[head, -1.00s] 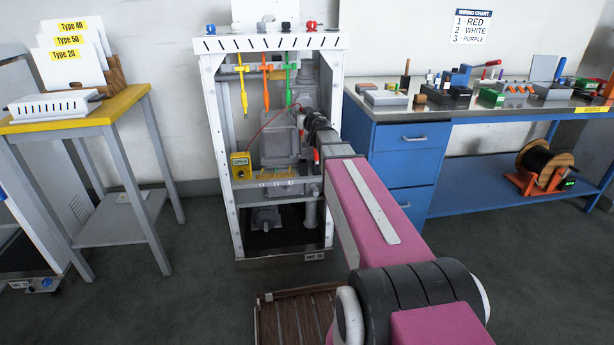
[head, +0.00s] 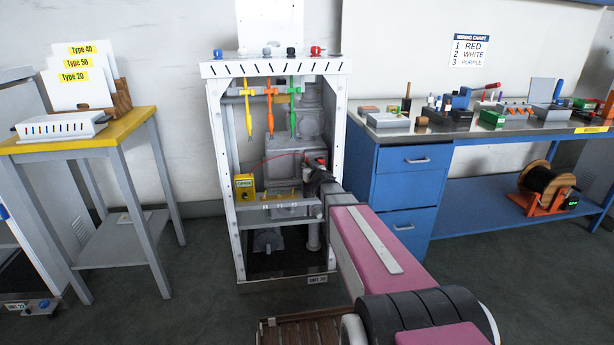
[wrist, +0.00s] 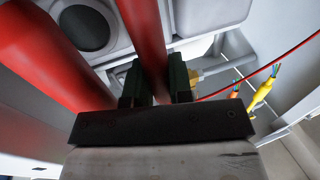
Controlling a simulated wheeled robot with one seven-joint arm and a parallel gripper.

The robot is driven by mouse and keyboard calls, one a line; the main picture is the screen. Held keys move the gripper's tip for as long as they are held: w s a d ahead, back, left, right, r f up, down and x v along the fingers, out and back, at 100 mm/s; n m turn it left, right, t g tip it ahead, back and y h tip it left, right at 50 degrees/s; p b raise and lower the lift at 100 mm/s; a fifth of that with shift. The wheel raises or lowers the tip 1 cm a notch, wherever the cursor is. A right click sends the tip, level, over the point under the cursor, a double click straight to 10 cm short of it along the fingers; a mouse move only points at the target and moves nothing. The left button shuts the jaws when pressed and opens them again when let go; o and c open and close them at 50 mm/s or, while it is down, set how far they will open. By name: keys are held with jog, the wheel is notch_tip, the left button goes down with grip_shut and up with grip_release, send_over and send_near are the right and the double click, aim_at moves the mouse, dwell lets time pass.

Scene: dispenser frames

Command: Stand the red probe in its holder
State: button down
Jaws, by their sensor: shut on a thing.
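The red probe (wrist: 146,35) is between the two dark fingers of my gripper (wrist: 157,85) in the wrist view, with the jaws shut on it. Its lower end is hidden behind the gripper. In the head view my gripper (head: 320,172) is at the right side inside the white-framed rack, with a small red part showing beside it. A thin red lead (head: 277,159) runs left from there toward the yellow meter box (head: 244,187). I cannot make out the probe's holder for certain; a slotted grey rail (head: 290,213) crosses the rack front below my gripper.
Yellow, orange and green probes (head: 269,110) hang from the rack's upper bar. The rack's right post (head: 338,140) is close to my arm. A yellow-topped table (head: 80,140) stands left and a blue workbench (head: 405,160) right. A large red shape (wrist: 40,50) fills the wrist view's left.

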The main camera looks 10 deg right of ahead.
jog(key=shift+f, duration=1.95)
jog(key=shift+f, duration=0.2)
jog(key=c, duration=1)
grip_release()
